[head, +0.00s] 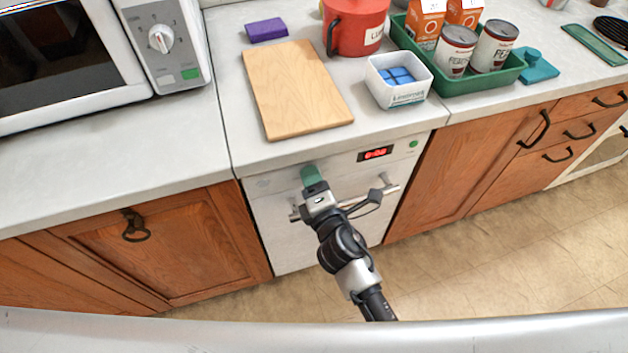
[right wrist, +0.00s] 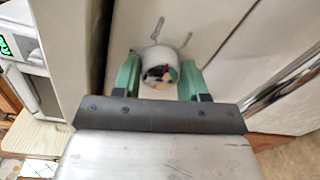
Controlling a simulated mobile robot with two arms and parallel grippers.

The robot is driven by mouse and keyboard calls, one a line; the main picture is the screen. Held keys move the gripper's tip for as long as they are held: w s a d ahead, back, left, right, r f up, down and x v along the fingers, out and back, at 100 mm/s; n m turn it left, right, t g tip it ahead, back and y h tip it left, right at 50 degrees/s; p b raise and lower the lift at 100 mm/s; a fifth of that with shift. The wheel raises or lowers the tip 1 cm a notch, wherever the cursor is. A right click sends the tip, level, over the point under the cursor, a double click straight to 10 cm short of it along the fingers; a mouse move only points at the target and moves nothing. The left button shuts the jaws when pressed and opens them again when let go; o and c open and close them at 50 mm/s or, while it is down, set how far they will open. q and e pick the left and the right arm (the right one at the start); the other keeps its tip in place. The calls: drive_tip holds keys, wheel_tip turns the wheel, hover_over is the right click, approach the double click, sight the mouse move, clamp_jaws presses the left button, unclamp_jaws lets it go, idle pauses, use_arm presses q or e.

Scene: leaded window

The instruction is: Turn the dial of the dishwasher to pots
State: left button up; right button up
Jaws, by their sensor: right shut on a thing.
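The white dishwasher (head: 281,206) stands under the counter, with a red lit display (head: 375,153) and a green button (head: 413,143) on its front panel. My right gripper (head: 310,176) is at the left part of that panel and covers the dial in the head view. In the right wrist view the round white dial (right wrist: 159,68) sits between the two green fingers of my right gripper (right wrist: 160,78), which is shut on it. The dial's setting cannot be read. My left gripper is not in view.
The dishwasher's bar handle (head: 378,192) runs below the panel, close to my right arm. A wooden board (head: 295,88), a white box of blue tablets (head: 399,95) and a green crate (head: 512,75) with cans stand on the counter. A microwave (head: 150,75) is at the left.

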drive_tip(key=shift+f+m+t+y+p, duration=0.2)
drive_tip(key=shift+m+p, duration=1)
drive_tip(key=shift+m, duration=6.4)
drive_tip(key=shift+f+m+t+y+p, duration=0.2)
drive_tip(key=shift+m+p, duration=1)
drive_tip(key=shift+m, duration=6.4)
drive_tip(key=shift+r, duration=0.2)
drive_tip(key=o, duration=0.9)
drive_tip(key=v, duration=1.1)
drive_tip(key=shift+b, duration=0.35)
